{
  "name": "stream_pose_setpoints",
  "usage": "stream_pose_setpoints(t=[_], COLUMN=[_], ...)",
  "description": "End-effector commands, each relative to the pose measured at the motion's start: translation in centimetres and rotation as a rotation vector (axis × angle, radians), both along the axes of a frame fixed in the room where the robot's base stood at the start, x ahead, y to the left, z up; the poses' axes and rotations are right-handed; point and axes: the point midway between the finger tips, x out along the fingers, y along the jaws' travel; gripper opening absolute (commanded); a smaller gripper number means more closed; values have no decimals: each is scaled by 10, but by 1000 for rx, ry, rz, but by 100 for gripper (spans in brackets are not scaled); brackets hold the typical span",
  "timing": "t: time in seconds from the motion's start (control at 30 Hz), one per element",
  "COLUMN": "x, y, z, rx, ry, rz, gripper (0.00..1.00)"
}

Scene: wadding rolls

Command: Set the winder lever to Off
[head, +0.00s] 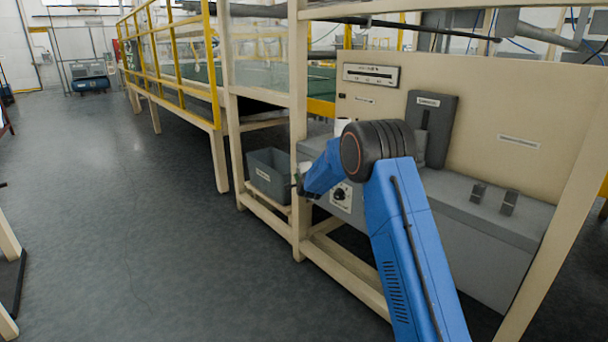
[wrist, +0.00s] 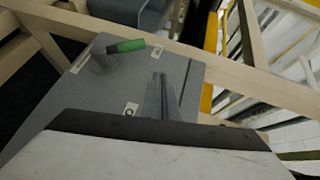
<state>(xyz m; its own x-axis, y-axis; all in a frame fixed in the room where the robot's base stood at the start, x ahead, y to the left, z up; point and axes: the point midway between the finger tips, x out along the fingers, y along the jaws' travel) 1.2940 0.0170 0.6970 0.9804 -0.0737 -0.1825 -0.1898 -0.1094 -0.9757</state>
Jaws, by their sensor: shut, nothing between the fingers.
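A lever with a green grip (wrist: 126,46) stands on a grey box top (wrist: 75,110) in the wrist view, its grip pointing right. Small pale labels sit around it, too small to read. My gripper (wrist: 161,78) is shut and empty over the box top, right of the green grip and apart from it in the picture. In the head view my blue arm reaches left past the grey cabinet (head: 465,240), and its end hides most of the gripper. I cannot make out the green grip there, nor tell which marked position the lever is in.
A grey bin (head: 258,176) stands on the beige frame (head: 299,120) left of my arm. A dial (head: 341,194) is on the cabinet's front. A dark slotted box (head: 440,118) and a gauge plate (head: 371,75) are on the beige panel.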

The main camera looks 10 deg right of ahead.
Motion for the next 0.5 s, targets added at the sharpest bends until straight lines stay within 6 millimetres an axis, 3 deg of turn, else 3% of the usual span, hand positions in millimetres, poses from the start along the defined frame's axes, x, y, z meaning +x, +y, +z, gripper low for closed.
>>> stream_pose_setpoints(t=[0.2, 0.5], x=[-29, -46], y=[6, 9], z=[19, 29], rx=[0, -1], ry=[-1, 1], rz=[0, 0], gripper=[0, 0])
